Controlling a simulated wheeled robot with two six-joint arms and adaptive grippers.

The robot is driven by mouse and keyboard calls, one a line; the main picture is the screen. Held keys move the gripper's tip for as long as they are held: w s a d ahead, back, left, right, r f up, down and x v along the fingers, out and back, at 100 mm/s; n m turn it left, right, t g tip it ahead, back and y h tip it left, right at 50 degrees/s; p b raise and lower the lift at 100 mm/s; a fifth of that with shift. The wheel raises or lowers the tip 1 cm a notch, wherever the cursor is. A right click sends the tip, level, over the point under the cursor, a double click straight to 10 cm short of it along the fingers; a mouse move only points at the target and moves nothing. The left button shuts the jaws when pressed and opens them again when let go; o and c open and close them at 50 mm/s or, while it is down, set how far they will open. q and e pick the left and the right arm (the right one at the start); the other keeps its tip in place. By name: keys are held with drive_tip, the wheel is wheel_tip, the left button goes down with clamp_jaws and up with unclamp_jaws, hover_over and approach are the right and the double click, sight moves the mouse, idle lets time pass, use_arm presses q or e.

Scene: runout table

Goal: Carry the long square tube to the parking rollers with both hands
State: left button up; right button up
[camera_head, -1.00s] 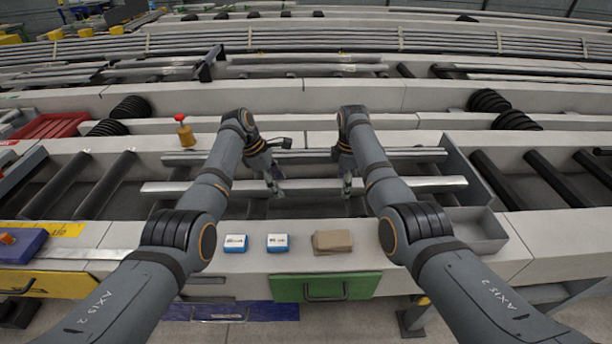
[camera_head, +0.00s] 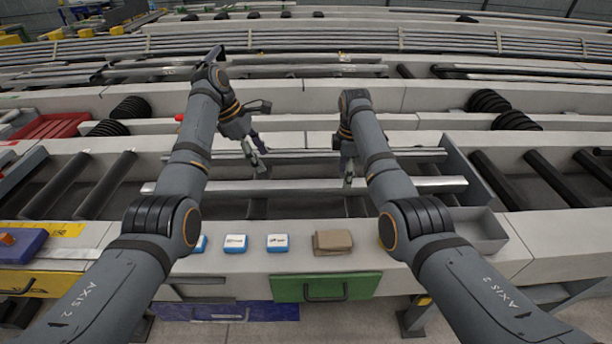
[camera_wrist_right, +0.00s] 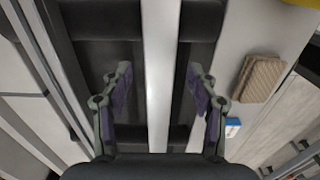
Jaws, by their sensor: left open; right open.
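A long bright square tube (camera_head: 290,186) lies left to right across the front of the recessed bay. A second bar (camera_head: 300,155) lies parallel behind it. Which of the two is the task's tube I cannot tell for certain. My left gripper (camera_head: 257,160) is open and empty, near the rear bar. My right gripper (camera_head: 347,175) is open above the front tube. In the right wrist view a tube (camera_wrist_right: 158,100) runs between the spread fingers of my right gripper (camera_wrist_right: 160,75), touching neither. Black rollers stand at the left (camera_head: 105,185) and right (camera_head: 550,178) of the bay.
A brown block (camera_head: 332,242) and small blue-white boxes (camera_head: 277,240) lie on the front ledge. A grey tray (camera_head: 478,232) is at the right. A red-topped knob (camera_head: 180,117) is partly hidden by my left arm. Several more bars lie on racks behind.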

wheel_tip(320, 180, up, 8)
idle(0.5)
